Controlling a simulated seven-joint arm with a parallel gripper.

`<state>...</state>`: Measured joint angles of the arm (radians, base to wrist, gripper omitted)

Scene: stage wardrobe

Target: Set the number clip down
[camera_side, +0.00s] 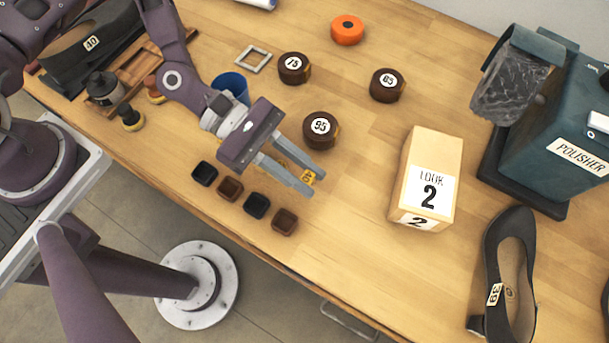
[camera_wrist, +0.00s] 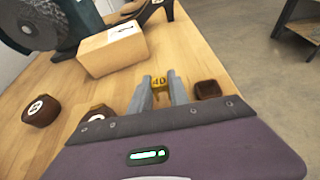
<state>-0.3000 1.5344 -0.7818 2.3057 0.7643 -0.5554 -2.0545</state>
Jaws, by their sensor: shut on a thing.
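In the wrist view my two grey fingers (camera_wrist: 160,92) stand on either side of the clip. Part of the clip is hidden by the fingers. I cannot tell how far it is above the table.
Small dark square pots (camera_side: 257,205) line the table's front edge. Round brown tins marked 95 (camera_side: 320,131), 75 (camera_side: 293,69) and 65 (camera_side: 387,86) stand behind. A LOOK 2 box (camera_side: 430,170), a black shoe (camera_side: 509,270) and a polisher (camera_side: 550,130) are at right.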

